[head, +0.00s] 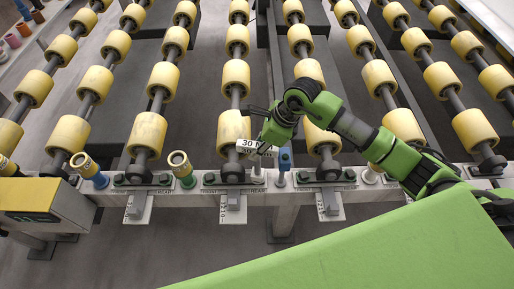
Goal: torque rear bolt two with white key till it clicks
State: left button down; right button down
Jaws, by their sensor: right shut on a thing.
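My right gripper (262,138) reaches in from the right over the front rail and is shut on the white key (246,147), which has a white tag reading "30 N". The key's pale lower end (257,173) points down at the rail (273,190), beside a roller's end bracket. Dark green bolt heads (209,178) sit on the brackets. Small printed labels there are too small to read surely, so I cannot tell which bolt is rear two or whether the key is seated. My left gripper is not in view.
A blue key (91,171) and a green key (184,170), both with cream tops, stand on the rail to the left. A blue peg-like item (284,159) stands just right of my gripper. Yellow rollers (235,77) fill the space behind. A green panel (390,250) covers the lower right.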

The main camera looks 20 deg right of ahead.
jog(key=shift+f+b, duration=0.35)
dwell(0.3)
